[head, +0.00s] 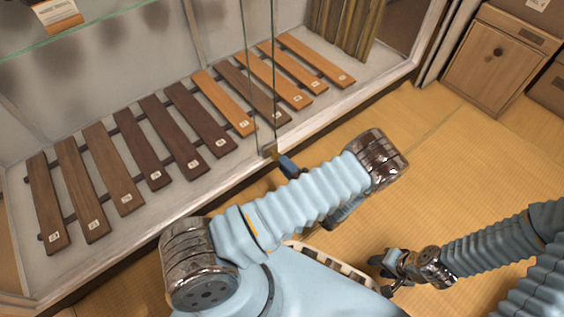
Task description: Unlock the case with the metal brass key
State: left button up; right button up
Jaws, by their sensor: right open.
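The case (225,178) is a glass-fronted display case with a pale frame, across the upper left of the head view. A small metal lock fitting (268,150) sits at the bottom of its glass panes, which look closed. A small brass-coloured piece, seemingly the key (276,156), shows right beside the fitting; I cannot tell whether it is in the lock. My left gripper (289,167) seems to be the dark blue piece touching it, mostly hidden by my own arm, so its jaws do not show. My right gripper (381,275) is open and empty at the lower right, far from the case.
Several wooden slats (170,135) with small white labels lie in a row inside the case. A glass shelf with a card (56,12) is above them. A wooden cabinet (500,55) stands at the upper right. The tatami floor (440,165) between is clear.

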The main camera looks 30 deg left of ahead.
aim_at(275, 155)
pick_arm(q)
jog(key=shift+x, duration=1.15)
grip_shut()
